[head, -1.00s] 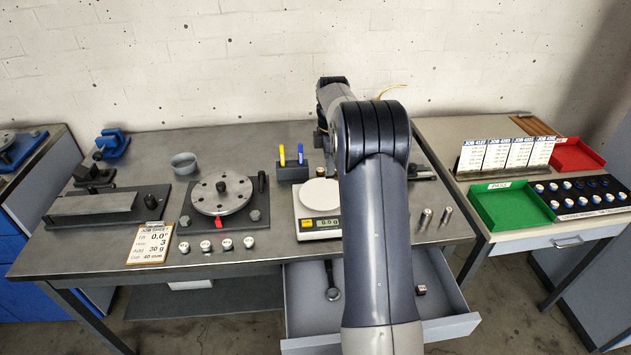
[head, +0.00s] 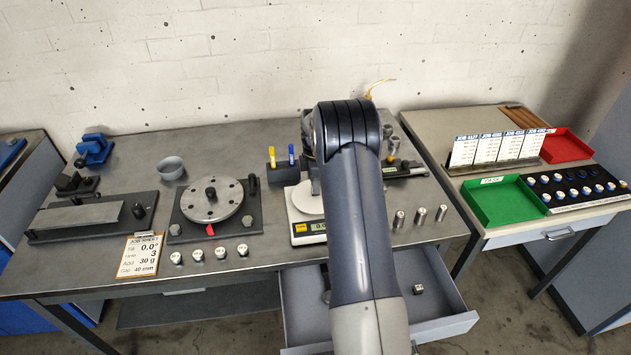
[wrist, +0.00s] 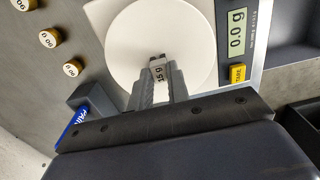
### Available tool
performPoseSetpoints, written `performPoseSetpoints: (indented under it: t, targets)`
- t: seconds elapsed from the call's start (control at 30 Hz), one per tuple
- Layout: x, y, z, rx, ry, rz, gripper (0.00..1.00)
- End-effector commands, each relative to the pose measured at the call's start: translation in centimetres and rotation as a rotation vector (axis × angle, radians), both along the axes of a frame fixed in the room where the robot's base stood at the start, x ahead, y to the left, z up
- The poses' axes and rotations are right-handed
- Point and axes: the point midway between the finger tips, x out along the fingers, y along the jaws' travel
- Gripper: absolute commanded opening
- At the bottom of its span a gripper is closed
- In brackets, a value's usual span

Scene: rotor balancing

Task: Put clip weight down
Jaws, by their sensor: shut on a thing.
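My gripper (wrist: 158,86) is shut on a small clip weight (wrist: 158,71), whose label seems to read 15 g. In the wrist view it is over the white round pan (wrist: 126,42) of the scale. I cannot tell whether the weight touches the pan. The scale display (wrist: 237,30) reads 0.0 g. In the head view the scale (head: 300,227) stands at the bench's front middle, partly behind my arm, and my gripper and the weight are hidden.
The rotor disc (head: 222,203) stands left of the scale, with several white-topped weights (head: 198,254) in front. A pen holder (head: 284,176) stands behind the scale. Metal cylinders (head: 420,214) stand to the right. An open drawer (head: 440,290) sticks out below. A job sheet (head: 140,256) lies front left.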

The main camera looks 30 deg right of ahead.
Motion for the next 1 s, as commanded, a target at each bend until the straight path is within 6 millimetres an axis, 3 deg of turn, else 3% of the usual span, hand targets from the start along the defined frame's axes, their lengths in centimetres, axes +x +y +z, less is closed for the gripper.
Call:
performPoseSetpoints:
  t: [0.37,0.4,0.63,1.0]
  targets:
    - [0.0,0.0,-0.7,0.0,-0.001,0.0,0.0]
    - [0.0,0.0,-0.5,0.0,-0.001,0.0,0.2]
    - [0.0,0.0,-0.5,0.0,-0.001,0.0,0.39]
    - [0.1,0.0,0.4,-0.001,-0.004,0.0,0.39]
